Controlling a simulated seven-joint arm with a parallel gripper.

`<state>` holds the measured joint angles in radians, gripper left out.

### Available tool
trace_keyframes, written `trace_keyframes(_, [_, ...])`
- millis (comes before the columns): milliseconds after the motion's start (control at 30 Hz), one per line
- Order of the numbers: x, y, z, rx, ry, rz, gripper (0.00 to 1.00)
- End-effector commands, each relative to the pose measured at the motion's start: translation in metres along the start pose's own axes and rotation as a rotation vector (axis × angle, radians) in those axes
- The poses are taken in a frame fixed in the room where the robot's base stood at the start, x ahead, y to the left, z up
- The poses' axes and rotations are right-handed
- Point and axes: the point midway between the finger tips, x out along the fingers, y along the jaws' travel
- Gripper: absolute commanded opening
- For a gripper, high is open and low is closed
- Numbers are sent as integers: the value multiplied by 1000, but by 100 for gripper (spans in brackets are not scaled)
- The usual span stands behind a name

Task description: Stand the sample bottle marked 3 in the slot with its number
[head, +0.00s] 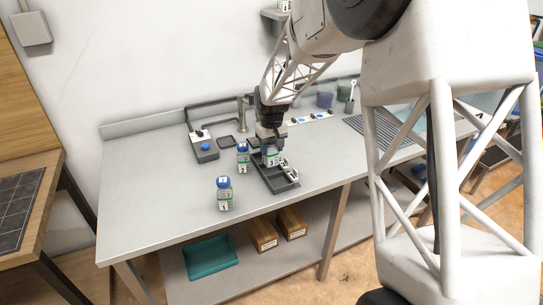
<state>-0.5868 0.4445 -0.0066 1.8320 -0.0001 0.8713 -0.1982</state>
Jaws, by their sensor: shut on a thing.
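My gripper (271,146) points down and is shut on a sample bottle (271,157) with a white and green label; its number looks like 3. The bottle is upright at the back part of a dark slotted rack (267,182). I cannot tell whether its base rests in a slot or hangs just above one. The gripper hides the bottle's cap. The rack's front part shows pale slot pieces and holds no bottle that I can see. The slot numbers are too small to read.
A blue-capped bottle (224,194) stands at the front of the grey bench (150,210). Another blue-capped bottle (243,158) stands close left of the rack. A grey device with a blue knob (205,147) is at the back left. The bench's left front is clear.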

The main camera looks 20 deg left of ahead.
Motion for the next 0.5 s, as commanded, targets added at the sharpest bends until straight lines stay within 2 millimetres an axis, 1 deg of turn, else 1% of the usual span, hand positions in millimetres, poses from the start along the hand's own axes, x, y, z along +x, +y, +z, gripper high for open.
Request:
trace_keyframes(267, [2, 0, 0, 0, 0, 0, 23])
trace_keyframes(367, [8, 0, 1, 0, -2, 0, 23])
trace_keyframes(500, [21, 0, 0, 0, -1, 0, 23])
